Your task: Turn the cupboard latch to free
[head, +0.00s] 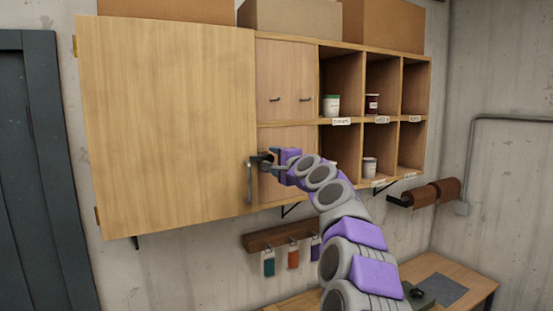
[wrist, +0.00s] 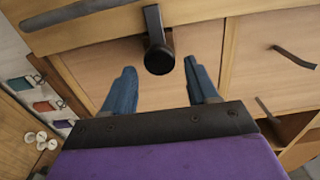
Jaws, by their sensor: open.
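The cupboard's large wooden door (head: 165,120) is flat against its front at the left in the head view, with a long grey bar handle (head: 249,183) near its right edge. The dark latch (head: 258,158) sits at that edge, partly hidden by my gripper (head: 272,163). In the wrist view the latch (wrist: 153,22) is a black arm with a round knob, reaching across the seam onto the neighbouring panel. My gripper (wrist: 160,68) is open, with its blue fingers on either side of the knob's line. The knob appears just beyond or between the fingertips; contact cannot be told.
Small doors with dark pulls (head: 290,80) and open cubbies (head: 342,85) holding pots are to the right. Below hang a tag rail (head: 282,234) and a workbench (head: 455,262). Boxes (head: 290,18) stand on top. A dark roll (head: 432,193) sticks out at the lower right.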

